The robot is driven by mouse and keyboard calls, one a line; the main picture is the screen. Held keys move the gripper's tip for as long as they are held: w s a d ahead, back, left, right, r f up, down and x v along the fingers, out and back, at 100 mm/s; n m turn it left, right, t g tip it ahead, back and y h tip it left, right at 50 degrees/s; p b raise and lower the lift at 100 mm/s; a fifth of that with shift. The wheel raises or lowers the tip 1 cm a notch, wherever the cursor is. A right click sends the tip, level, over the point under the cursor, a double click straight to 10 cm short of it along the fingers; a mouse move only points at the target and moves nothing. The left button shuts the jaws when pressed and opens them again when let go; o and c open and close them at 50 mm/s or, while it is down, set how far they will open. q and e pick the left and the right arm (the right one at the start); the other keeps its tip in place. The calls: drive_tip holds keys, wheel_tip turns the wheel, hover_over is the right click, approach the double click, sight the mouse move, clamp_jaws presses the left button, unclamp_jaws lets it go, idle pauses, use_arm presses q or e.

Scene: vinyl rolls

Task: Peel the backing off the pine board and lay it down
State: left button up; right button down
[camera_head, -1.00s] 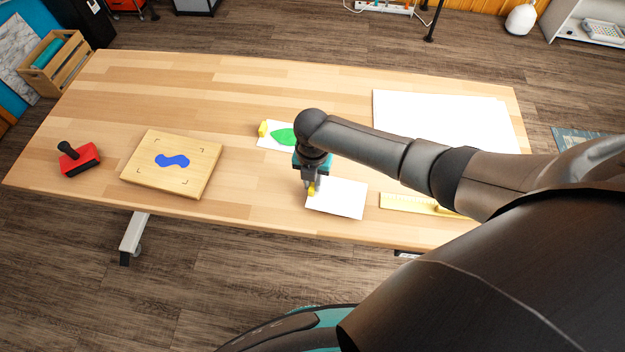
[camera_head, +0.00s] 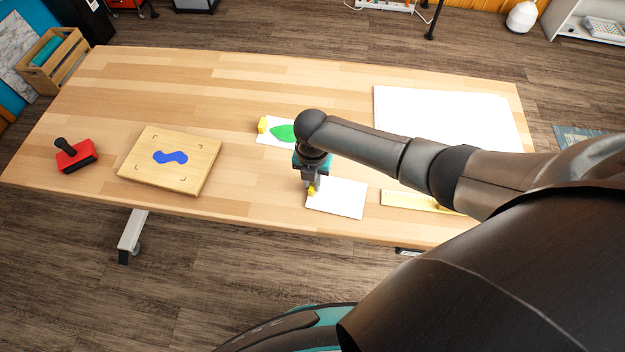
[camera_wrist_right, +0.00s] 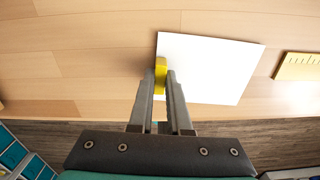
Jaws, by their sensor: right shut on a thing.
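The pine board (camera_head: 190,179) lies flat at the left of the table, with a wavy blue shape (camera_head: 170,157) on its face between small corner marks. The white backing sheet (camera_head: 338,199) lies at the table's front edge, apart from the board. My right gripper (camera_head: 312,189) is shut on the yellow tab at the sheet's left edge. In the right wrist view the tab (camera_wrist_right: 160,75) sits between the fingertips and the sheet (camera_wrist_right: 210,68) spreads out to the right. My left gripper is out of view.
A red-based tool with a dark handle (camera_head: 76,158) stands left of the board. A white card with a green leaf shape (camera_head: 283,133) lies behind my gripper, partly hidden. A yellow ruler (camera_head: 408,201) and large white sheets (camera_head: 440,120) are to the right. The table's back left is clear.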

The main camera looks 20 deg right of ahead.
drive_tip(key=shift+f, duration=0.15)
idle(0.3)
unclamp_jaws()
idle(0.8)
idle(0.4)
drive_tip(key=shift+r+p, duration=4.5)
drive_tip(key=shift+r, duration=0.05)
drive_tip(key=shift+s+f, duration=0.1)
